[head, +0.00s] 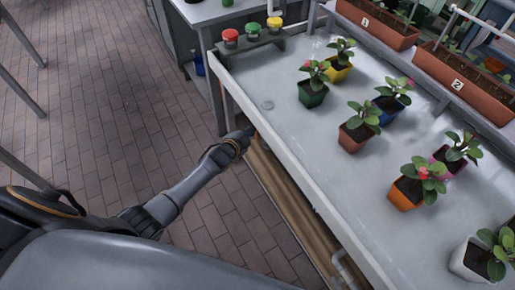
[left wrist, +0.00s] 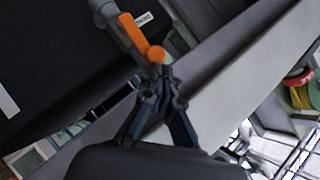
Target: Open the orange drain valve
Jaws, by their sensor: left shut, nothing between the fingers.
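The orange drain valve (left wrist: 135,34) has a lever-shaped orange handle on a grey pipe (left wrist: 105,12) in the left wrist view, with a small white label beside it. In the head view the left gripper (head: 249,131) is beside the table's left edge. My right gripper is not in view.
A grey-topped table (head: 270,104) holds several potted plants, with planter boxes (head: 465,82) behind. Red, green and yellow buttons (head: 252,29) stand at its far left corner. Its raised edge lies close to my left gripper. The brick floor (head: 110,90) at left is mostly open.

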